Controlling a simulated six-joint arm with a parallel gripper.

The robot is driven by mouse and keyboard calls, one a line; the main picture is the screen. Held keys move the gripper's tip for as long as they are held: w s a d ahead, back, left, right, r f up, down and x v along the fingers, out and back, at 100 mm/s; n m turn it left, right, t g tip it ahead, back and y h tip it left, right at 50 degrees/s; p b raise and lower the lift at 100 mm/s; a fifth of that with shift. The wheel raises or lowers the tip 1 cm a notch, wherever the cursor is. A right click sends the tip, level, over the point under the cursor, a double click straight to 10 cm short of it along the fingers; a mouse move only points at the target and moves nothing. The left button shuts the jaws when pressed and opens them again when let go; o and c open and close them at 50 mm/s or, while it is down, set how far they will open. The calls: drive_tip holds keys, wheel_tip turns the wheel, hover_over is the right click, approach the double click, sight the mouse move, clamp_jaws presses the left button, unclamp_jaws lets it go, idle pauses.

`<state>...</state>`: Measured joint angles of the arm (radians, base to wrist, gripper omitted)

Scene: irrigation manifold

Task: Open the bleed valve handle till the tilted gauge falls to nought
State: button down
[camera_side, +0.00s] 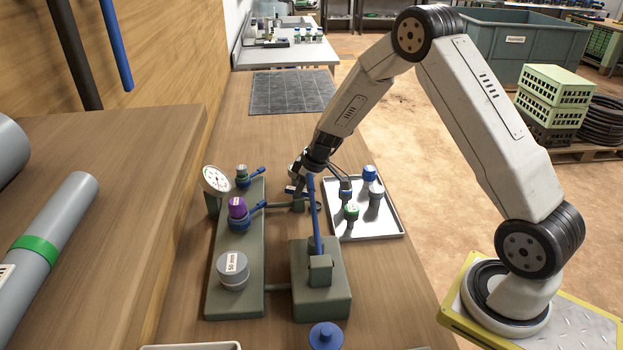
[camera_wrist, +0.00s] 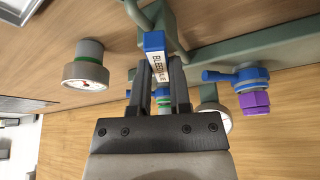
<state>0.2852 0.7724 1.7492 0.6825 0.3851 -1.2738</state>
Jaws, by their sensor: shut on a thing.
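My gripper (camera_wrist: 161,68) is shut on the bleed valve handle (camera_wrist: 154,41), a blue bar with a white lettered label, in the wrist view. In the side view my gripper (camera_side: 298,188) is low over the bench, at the far end of the green manifold (camera_side: 222,303), with a bit of blue at its jaws. The tilted gauge (camera_side: 216,180), a round white dial, stands at the manifold's back left; its reading is too small to tell. In the wrist view a white dial edge (camera_wrist: 226,121) is partly hidden behind my gripper, and a round grey-rimmed face (camera_wrist: 85,72) shows at left.
A blue upright lever (camera_side: 317,232) stands on a green block close to my gripper. A purple-capped valve (camera_side: 237,207) and a grey 50 mm cap (camera_side: 233,266) stand on the manifold. A tray (camera_side: 392,232) with several capped fittings lies at right. The bench beyond is mostly clear.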

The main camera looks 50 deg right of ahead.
drive_tip(key=shift+d+n+g+y, duration=0.1)
drive_tip(key=shift+n+g+y, duration=0.2)
drive_tip(key=shift+n, duration=0.85)
drive_tip(key=shift+d+n+g+y, duration=0.1)
drive_tip(key=shift+n+g+y, duration=0.15)
drive_tip(key=shift+n, duration=0.9)
drive_tip(key=c, duration=0.6)
unclamp_jaws()
drive_tip(key=shift+o, duration=0.2)
drive_tip(key=v, duration=0.7)
drive_tip(key=shift+d+r, duration=0.2)
drive_tip(key=shift+r, duration=0.15)
